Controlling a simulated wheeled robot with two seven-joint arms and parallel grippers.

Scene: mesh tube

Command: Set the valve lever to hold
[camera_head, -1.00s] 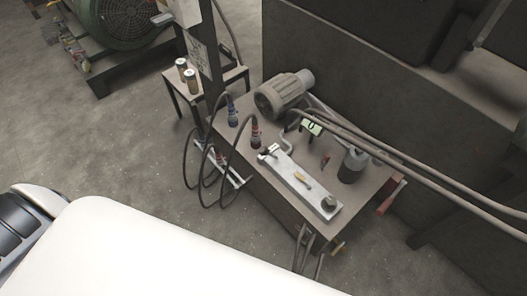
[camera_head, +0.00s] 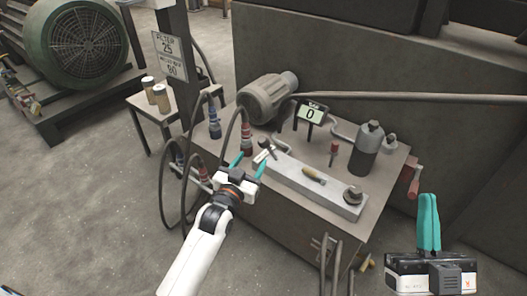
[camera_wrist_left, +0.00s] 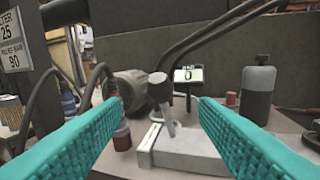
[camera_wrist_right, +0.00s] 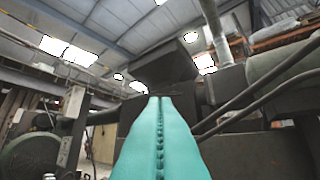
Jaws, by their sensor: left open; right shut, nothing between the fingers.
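A grey lever with a cylindrical head (camera_head: 265,143) stands at the left end of a long pale metal block (camera_head: 300,187) on the table; I take it for the valve lever. In the left wrist view the lever (camera_wrist_left: 163,98) stands tilted between and beyond my left fingers. My left gripper (camera_head: 249,163) is open with teal fingers, just in front of that end of the block, apart from the lever. My right gripper (camera_head: 428,198) is shut and empty, pointing up to the right of the table. A display (camera_head: 310,114) reads 0. No hold mark is readable.
A motor (camera_head: 267,98), a dark grey bottle (camera_head: 369,150) and a small red-handled part (camera_head: 334,152) stand behind the block. Blue (camera_head: 214,122) and red (camera_head: 246,135) hose fittings are left of it.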

